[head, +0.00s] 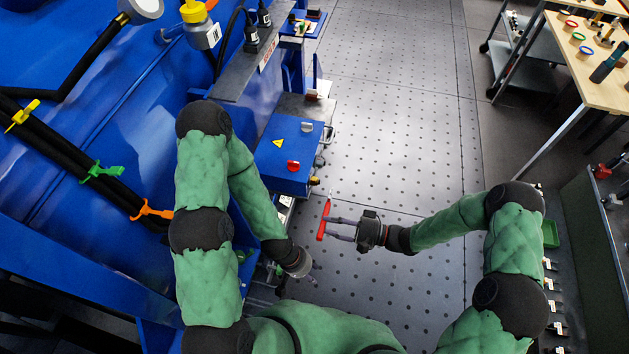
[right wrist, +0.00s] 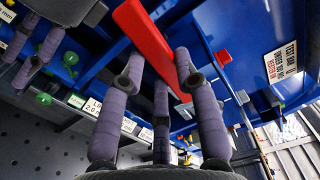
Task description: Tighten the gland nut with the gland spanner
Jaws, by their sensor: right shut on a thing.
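My right gripper (head: 330,226) is shut on a red-handled tool, which looks like the gland spanner (head: 323,220). Its thin pale tip points away, toward the blue box's side. In the right wrist view the red handle (right wrist: 145,38) runs between the purple-grey fingers (right wrist: 165,90). My left gripper (head: 308,274) hangs lower, left of the right one and apart from the spanner. It is small and partly dark, so its opening is unclear. Finger-like parts, seemingly of my left gripper, show at the upper left in the right wrist view (right wrist: 38,45). I cannot make out the gland nut.
A blue box (head: 270,172) with a red knob and a yellow warning label stands left of the spanner, beside the large blue machine (head: 110,110). Dotted grey floor (head: 400,130) is free to the right. Wooden workbenches (head: 590,85) stand at the upper right.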

